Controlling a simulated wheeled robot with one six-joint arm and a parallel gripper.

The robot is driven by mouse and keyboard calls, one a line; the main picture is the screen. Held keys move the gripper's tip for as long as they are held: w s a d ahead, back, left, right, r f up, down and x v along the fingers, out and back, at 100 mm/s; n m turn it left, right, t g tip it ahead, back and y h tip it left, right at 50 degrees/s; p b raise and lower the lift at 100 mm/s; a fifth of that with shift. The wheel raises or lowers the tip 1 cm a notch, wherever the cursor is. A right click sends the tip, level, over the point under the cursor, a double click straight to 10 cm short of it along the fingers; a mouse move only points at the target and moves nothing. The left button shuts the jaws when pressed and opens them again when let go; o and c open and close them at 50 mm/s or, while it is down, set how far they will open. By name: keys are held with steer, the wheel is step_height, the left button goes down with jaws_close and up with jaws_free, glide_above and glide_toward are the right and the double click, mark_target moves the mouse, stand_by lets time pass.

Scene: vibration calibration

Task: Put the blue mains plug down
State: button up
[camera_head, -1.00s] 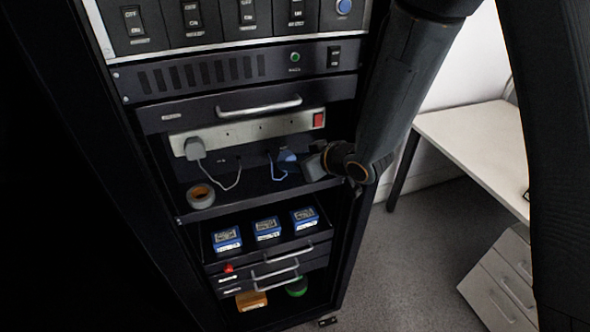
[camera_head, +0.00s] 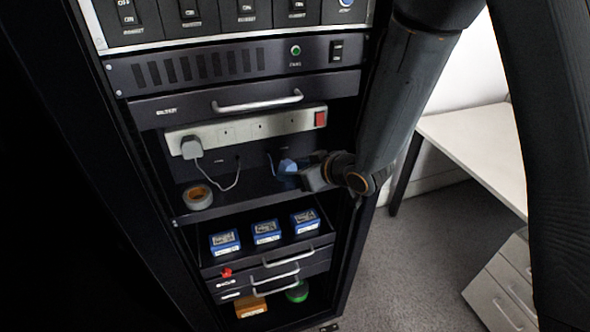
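The blue mains plug (camera_head: 288,167) is at the right part of the rack's open shelf (camera_head: 240,200), below the white power strip (camera_head: 245,130). My gripper (camera_head: 297,172) reaches in from the right with its fingers at the plug and appears shut on it. The fingertips are small and dark, and the plug partly merges with them. The plug is low, close to the shelf surface; I cannot tell whether it touches it. Its thin cable rises behind it toward the back panel.
A white plug (camera_head: 191,147) sits in the strip's left socket. A tape roll (camera_head: 198,196) lies at the shelf's left. Below, a drawer holds blue boxes (camera_head: 266,232). The rack's right side post stands close to my arm. The middle of the shelf is mostly clear.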

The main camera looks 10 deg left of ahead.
steer(key=shift+o, duration=0.5)
steer(key=shift+r, duration=0.25)
steer(key=b+v, duration=0.1)
steer(key=v, duration=1.1)
steer(key=shift+r, duration=0.3)
steer(key=shift+d, duration=0.1)
